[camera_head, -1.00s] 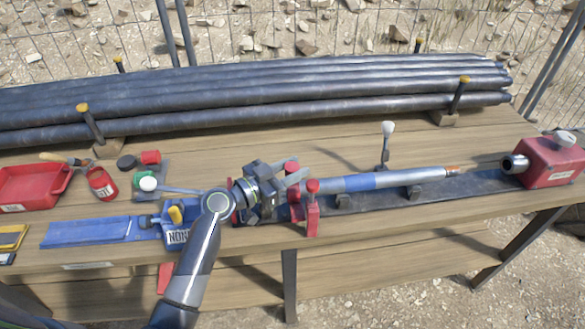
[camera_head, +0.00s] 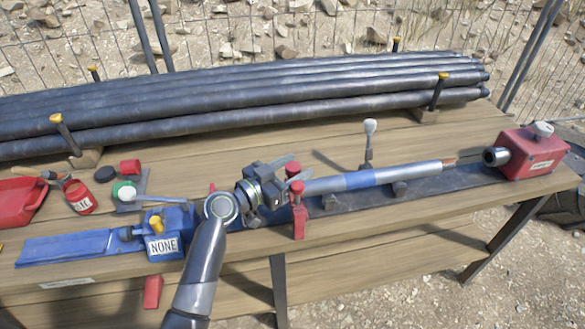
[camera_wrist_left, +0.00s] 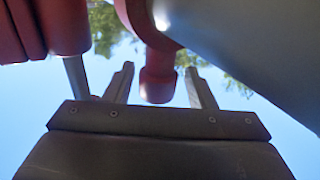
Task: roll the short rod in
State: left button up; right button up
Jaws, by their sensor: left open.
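The short rod (camera_head: 408,173) is silver with a blue band. It lies on cradles along a dark rail, with its copper-coloured tip at the right, apart from the red box. Its left end is by a red clamp (camera_head: 298,212). My left gripper (camera_head: 285,172) is open beside that clamp, at the rod's left end. In the left wrist view, the two fingers (camera_wrist_left: 160,88) stand apart with a red rounded part (camera_wrist_left: 157,86) showing between them. A grey cylinder (camera_wrist_left: 240,45) crosses the upper right of that view. I cannot tell whether the fingers touch anything. My right gripper is not in view.
A red box (camera_head: 532,153) with a metal socket stands at the right end. A lever (camera_head: 369,140) rises behind the rod. Long dark pipes (camera_head: 250,112) lie at the back. A blue vise-like block (camera_head: 168,230) labelled NONE, small jars and a red tray (camera_head: 20,200) are at left.

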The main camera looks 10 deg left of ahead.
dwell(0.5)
pick_arm(q)
jog(key=shift+s+a+r+p, duration=0.1)
jog(key=shift+s+a+p, duration=0.15)
jog(key=shift+a+p, duration=0.15)
jog(key=a, duration=0.1)
jog(key=s+a+p, duration=0.1)
jog(key=a, duration=0.1)
jog(key=shift+s+r, duration=0.1)
jog(key=shift+r, duration=0.05)
jog(key=b+v, duration=0.6)
jog(key=v, duration=1.1)
jog(key=s+f+n+g+y, duration=0.2)
jog(key=s+f+g+y, duration=0.2)
jog(key=s+f, duration=0.5)
jog(key=shift+d+f+g+y, duration=0.4)
jog(key=shift+f+y, duration=0.6)
jog(key=shift+f, duration=1.9)
